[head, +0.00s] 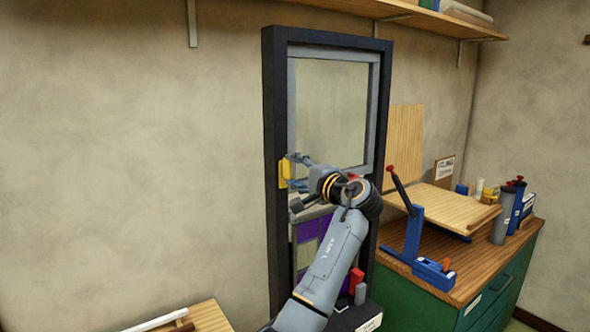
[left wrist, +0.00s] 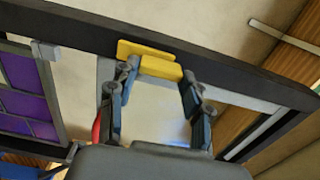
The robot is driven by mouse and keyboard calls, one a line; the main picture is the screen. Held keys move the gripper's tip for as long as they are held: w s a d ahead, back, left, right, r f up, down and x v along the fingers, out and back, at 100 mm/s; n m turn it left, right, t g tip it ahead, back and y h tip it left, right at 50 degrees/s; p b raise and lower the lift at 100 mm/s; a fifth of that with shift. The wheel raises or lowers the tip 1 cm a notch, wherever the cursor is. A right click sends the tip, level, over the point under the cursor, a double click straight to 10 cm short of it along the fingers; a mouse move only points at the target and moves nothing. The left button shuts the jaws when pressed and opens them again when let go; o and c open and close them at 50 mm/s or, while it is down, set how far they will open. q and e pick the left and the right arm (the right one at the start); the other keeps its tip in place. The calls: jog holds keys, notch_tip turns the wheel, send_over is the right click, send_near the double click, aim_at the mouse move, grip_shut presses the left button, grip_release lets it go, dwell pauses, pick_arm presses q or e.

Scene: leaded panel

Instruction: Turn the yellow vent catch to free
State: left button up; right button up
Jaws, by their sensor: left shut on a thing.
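The yellow vent catch (head: 286,169) sits on the left upright of the dark frame (head: 271,120). In the left wrist view the catch (left wrist: 161,68) shows as a yellow block in front of a yellow plate. My left gripper (head: 292,172) is at the catch, with one finger on each side of the block. It is shut on the catch. The fingers partly cover it in the head view. Which position the catch is turned to, I cannot tell. My right gripper is not in view.
A purple leaded panel (head: 308,229) is in the lower part of the frame, partly behind my arm. To the right, a green workbench (head: 408,305) carries a blue clamp stand (head: 414,240), boards and dark cylinders. A shelf (head: 440,20) is above.

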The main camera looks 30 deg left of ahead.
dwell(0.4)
pick_arm(q)
jog(key=o, duration=1.2)
jog(key=shift+c, duration=0.2)
jog(key=shift+w, duration=0.1)
jog(key=v, duration=1.2)
jog(key=shift+f, duration=0.15)
